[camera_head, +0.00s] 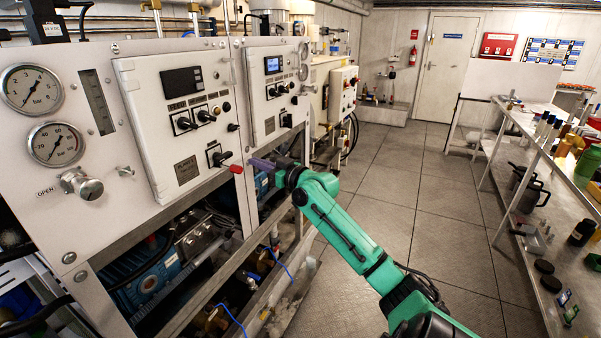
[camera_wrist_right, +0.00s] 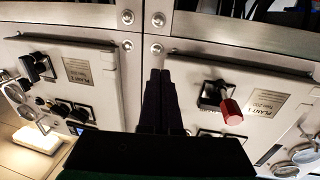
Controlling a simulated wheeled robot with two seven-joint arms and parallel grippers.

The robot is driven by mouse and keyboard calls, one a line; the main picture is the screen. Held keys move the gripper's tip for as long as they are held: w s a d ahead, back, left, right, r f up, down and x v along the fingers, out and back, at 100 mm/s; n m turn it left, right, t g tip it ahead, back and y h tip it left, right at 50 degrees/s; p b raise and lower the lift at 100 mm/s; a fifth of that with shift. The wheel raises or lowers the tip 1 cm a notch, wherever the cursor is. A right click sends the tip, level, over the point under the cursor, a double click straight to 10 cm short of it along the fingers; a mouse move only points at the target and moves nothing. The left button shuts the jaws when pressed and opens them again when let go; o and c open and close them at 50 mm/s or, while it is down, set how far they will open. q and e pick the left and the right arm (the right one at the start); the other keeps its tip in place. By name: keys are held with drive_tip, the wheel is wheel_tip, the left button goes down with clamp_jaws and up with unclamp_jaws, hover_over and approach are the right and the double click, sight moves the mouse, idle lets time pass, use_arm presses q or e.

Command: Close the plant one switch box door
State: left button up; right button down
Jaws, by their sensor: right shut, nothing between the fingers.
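The plant one switch box door (camera_head: 168,140) is a pale panel with a black display, several black switches and a red-tipped handle (camera_head: 236,169). In the wrist view, the door (camera_wrist_right: 265,85) bears a "PLANT 1" label and the red handle (camera_wrist_right: 231,112). The door stands slightly proud of the grey cabinet front; I cannot tell whether a gap remains at its edge. My right gripper (camera_head: 258,163) is shut and empty, just right of the red handle. In the wrist view its dark fingers (camera_wrist_right: 160,74) lie between the two switch boxes. My left gripper is out of view.
A second switch box (camera_head: 273,92) with a lit blue display is to the right. Pressure gauges (camera_head: 32,88) are on the left. Pumps and pipes sit below in the open frame. A cluttered bench (camera_head: 547,200) is at right; the tiled floor (camera_head: 450,235) between is clear.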

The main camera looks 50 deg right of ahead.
use_arm(q)
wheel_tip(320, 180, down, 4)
drive_tip(key=b, duration=0.4)
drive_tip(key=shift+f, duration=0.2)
use_arm(e)
drive_tip(key=s+d, duration=0.2)
drive_tip(key=s, duration=0.7)
drive_tip(key=shift+s+d, duration=0.2)
drive_tip(key=shift+s, duration=0.15)
drive_tip(key=shift+f, duration=0.15)
